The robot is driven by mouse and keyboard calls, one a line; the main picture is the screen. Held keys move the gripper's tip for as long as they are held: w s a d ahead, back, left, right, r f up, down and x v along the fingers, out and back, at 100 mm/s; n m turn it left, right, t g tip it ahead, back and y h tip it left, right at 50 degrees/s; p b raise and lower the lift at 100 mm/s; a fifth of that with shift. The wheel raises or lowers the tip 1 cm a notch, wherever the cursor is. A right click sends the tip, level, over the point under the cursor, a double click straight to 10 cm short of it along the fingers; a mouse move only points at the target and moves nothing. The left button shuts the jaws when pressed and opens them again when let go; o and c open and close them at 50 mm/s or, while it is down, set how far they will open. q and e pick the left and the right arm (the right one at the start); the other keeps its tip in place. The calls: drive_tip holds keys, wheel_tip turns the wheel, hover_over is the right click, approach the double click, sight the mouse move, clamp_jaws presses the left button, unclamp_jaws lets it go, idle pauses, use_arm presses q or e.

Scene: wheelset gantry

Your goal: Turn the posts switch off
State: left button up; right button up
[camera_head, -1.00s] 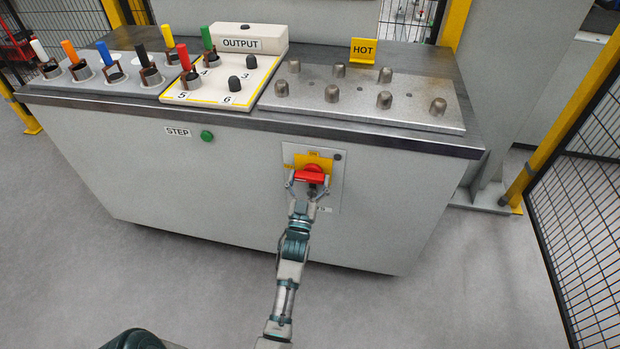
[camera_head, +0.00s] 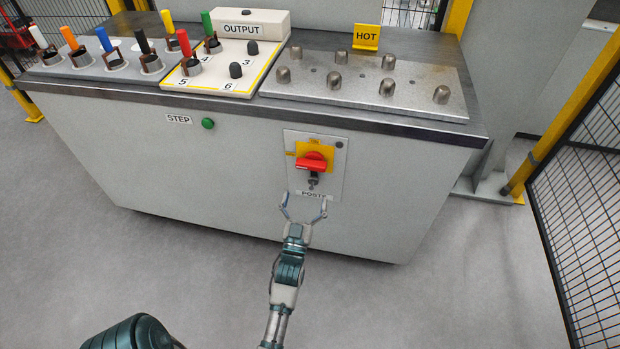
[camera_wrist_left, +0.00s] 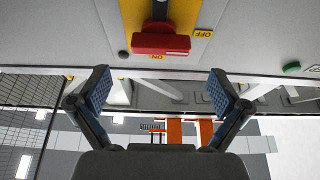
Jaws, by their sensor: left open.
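The posts switch is a red handle (camera_head: 311,162) on a yellow plate, set in a grey panel (camera_head: 332,178) with a POSTS label on the bench front. The handle bar lies roughly level. In the left wrist view the red handle (camera_wrist_left: 160,44) lies crosswise, with the OFF label (camera_wrist_left: 203,34) by its right end and the ON label (camera_wrist_left: 157,57) below it. My left gripper (camera_head: 305,207) is open and empty, below the handle and clear of it. Its two blue-padded fingers (camera_wrist_left: 159,92) stand wide apart in the wrist view. My right gripper is not visible.
A green STEP button (camera_head: 208,123) is left of the panel. The bench top holds coloured-handled tools in holders, an OUTPUT block (camera_head: 243,23) and a HOT plate (camera_head: 355,95) with several metal posts. Black mesh fencing (camera_head: 590,220) stands right. Floor before the bench is clear.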

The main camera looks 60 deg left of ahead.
use_arm(q)
drive_tip(key=shift+v, duration=1.3)
